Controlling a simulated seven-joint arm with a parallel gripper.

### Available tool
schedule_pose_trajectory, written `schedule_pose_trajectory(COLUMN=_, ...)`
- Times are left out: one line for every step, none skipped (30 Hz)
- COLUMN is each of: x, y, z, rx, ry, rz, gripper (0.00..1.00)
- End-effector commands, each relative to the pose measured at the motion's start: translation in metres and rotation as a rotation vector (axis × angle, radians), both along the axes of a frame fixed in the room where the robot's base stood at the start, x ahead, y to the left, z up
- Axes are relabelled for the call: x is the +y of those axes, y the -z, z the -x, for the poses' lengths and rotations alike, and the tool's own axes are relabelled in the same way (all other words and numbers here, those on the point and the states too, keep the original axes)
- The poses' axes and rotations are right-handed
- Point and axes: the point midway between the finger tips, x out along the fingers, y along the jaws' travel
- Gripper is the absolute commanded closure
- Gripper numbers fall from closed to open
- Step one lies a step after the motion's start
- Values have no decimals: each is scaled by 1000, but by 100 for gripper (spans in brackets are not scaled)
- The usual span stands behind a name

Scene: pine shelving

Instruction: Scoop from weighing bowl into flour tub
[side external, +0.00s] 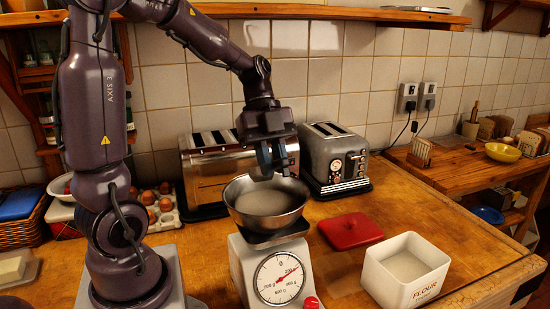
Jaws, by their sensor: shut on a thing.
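The steel weighing bowl (240,208) sits on the pan of a white dial scale and holds pale flour (263,203). My gripper (272,174) points down just above the bowl, with its tips near the back rim. It is shut on a scoop, of which little can be made out between the dark fingers. Whether the scoop touches the flour cannot be told. The white square flour tub (408,284), marked FLOUR, stands open at the front right with some flour in it. Its red lid (351,230) lies on the worktop between the scale and the tub.
The scale (279,278) has a round dial and a red knob. Two toasters (338,158) stand close behind the bowl against the tiled wall. Eggs in a tray (152,204) are at left. A wall shelf (330,14) runs overhead. The worktop behind the tub is clear.

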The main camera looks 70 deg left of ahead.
Motion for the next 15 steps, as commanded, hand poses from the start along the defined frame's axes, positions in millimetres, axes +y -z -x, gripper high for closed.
schedule_pose_trajectory(x=0, y=5, z=0, rx=4, ry=0, rz=1, gripper=100)
schedule_pose_trajectory(x=0, y=7, z=0, rx=4, ry=0, rz=0, gripper=100)
schedule_pose_trajectory(x=0, y=11, z=1, rx=4, ry=0, rz=0, gripper=100)
schedule_pose_trajectory(x=0, y=13, z=1, rx=3, ry=1, rz=-1, gripper=100)
schedule_pose_trajectory(x=0, y=15, z=1, rx=3, ry=1, rz=-1, gripper=100)
schedule_pose_trajectory(x=0, y=18, z=0, rx=2, ry=0, rz=-2, gripper=100)
schedule_pose_trajectory(x=0, y=21, z=0, rx=4, ry=0, rz=-2, gripper=100)
schedule_pose_trajectory(x=0, y=23, z=0, rx=4, ry=0, rz=-1, gripper=100)
schedule_pose_trajectory(x=0, y=27, z=0, rx=4, ry=0, rz=-1, gripper=100)
schedule_pose_trajectory(x=0, y=29, z=0, rx=4, ry=0, rz=-2, gripper=100)
schedule_pose_trajectory(x=0, y=31, z=0, rx=3, ry=1, rz=-1, gripper=100)
schedule_pose_trajectory(x=0, y=35, z=0, rx=3, ry=1, rz=-2, gripper=100)
schedule_pose_trajectory(x=0, y=37, z=0, rx=3, ry=1, rz=-2, gripper=100)
schedule_pose_trajectory(x=0, y=39, z=0, rx=4, ry=0, rz=-3, gripper=100)
schedule_pose_trajectory(x=-1, y=43, z=0, rx=5, ry=0, rz=-2, gripper=100)
